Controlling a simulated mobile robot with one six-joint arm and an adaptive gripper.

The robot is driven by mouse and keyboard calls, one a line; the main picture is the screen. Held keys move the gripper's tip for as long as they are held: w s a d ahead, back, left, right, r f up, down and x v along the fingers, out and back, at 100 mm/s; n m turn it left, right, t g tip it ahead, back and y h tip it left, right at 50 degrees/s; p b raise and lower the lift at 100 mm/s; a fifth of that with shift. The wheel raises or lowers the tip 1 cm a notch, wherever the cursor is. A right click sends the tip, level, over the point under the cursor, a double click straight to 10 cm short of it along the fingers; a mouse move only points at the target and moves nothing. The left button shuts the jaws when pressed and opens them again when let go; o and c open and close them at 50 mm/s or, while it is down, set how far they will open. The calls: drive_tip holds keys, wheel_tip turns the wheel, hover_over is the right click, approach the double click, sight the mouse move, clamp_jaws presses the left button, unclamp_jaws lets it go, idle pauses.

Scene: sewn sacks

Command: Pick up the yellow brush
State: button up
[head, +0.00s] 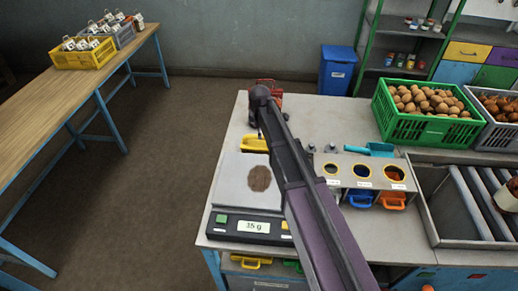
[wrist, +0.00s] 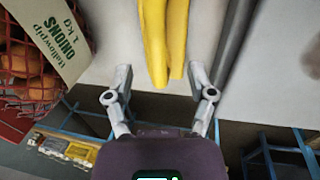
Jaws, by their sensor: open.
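A long yellow object (wrist: 165,40), which looks like the brush, lies on the pale bench top in the wrist view. Its near end is close to the gap between my fingertips, and its far end runs out of the frame. In the head view a yellow piece (head: 254,143) shows behind the scale, partly covered by my arm. My gripper (wrist: 160,78) is open, with one finger on each side of the yellow object's line and nothing held. In the head view my arm hides most of the gripper.
A net sack of onions (wrist: 35,45) lies close to the gripper's left side in the wrist view. The scale (head: 240,190), with brown dirt on its plate, reads 35 g. A turquoise scoop (head: 372,149) and green crate (head: 425,120) stand to the right.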

sight(259, 143)
drive_tip(key=shift+f, duration=0.3)
drive_tip(key=shift+w+a+f+b, duration=0.1)
drive_tip(key=shift+w+f+b, duration=0.15)
drive_tip(key=shift+f+b, duration=0.6)
drive_tip(key=shift+w+f+b, duration=0.25)
drive_tip(key=shift+f+b, duration=0.5)
drive_tip(key=shift+b, duration=0.15)
drive_tip(key=shift+w+a+f+b, duration=0.1)
drive_tip(key=shift+w+f+b, duration=0.15)
drive_tip(key=shift+f+b, duration=0.6)
clamp_jaws()
